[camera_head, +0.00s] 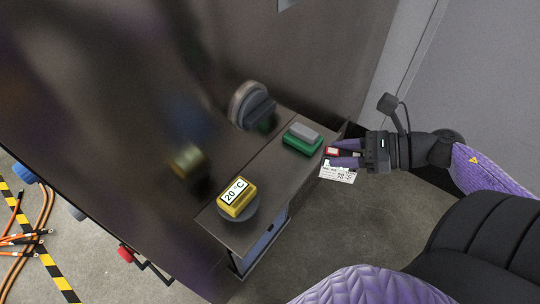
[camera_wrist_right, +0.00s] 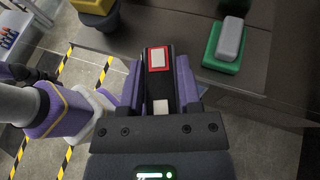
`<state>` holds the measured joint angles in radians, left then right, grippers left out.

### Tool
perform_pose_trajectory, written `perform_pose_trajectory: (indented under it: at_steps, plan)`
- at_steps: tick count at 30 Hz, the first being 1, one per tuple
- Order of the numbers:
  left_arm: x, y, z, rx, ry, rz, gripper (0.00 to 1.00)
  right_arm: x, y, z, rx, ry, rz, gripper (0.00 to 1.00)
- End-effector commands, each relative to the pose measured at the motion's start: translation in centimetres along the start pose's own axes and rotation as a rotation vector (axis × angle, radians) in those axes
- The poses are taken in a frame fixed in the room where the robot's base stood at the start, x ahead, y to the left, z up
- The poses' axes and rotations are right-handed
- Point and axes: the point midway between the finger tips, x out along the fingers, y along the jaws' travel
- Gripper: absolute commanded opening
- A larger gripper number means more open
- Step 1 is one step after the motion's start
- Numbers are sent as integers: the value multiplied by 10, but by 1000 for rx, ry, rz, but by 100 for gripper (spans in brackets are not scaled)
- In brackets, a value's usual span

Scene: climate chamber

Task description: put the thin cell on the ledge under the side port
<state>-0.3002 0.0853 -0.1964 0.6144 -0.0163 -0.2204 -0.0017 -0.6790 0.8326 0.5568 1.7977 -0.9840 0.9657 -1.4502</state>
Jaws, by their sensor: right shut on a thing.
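My right gripper (camera_head: 331,156) is shut on a thin dark cell with a red-edged white label (camera_wrist_right: 158,58). The cell lies between the purple fingers in the right wrist view. In the head view, the gripper holds it at the right end of the dark ledge (camera_head: 268,168), beside a green base. A white printed card (camera_head: 338,174) shows just below the fingers; I cannot tell how it is attached. The round grey side port (camera_head: 251,106) sits on the dark wall above the ledge. My left gripper is not in view.
A green base with a grey block (camera_head: 302,139) stands on the ledge near the gripper. A yellow block marked 20 °C (camera_head: 237,198) sits on a round grey stand at the near end. The ledge between them is bare. Orange cables (camera_head: 18,237) lie on the floor at left.

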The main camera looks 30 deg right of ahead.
Motion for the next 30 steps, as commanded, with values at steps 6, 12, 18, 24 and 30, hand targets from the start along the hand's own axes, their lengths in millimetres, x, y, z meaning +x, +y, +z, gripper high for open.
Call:
perform_pose_trajectory:
  at_steps: [6, 12, 18, 24, 30]
  plan:
    - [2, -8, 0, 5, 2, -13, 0, 74, -1, 33, -12, -5, 2, 0]
    - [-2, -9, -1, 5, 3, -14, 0, 112, -1, 49, -2, -5, -3, 0]
    - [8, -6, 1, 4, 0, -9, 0, 129, 0, 23, 5, -2, -2, 0]
    - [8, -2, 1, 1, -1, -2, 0, 131, 0, 16, 1, -1, 0, 0]
    - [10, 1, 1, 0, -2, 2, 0, 132, 0, 14, 1, 0, 1, 48]
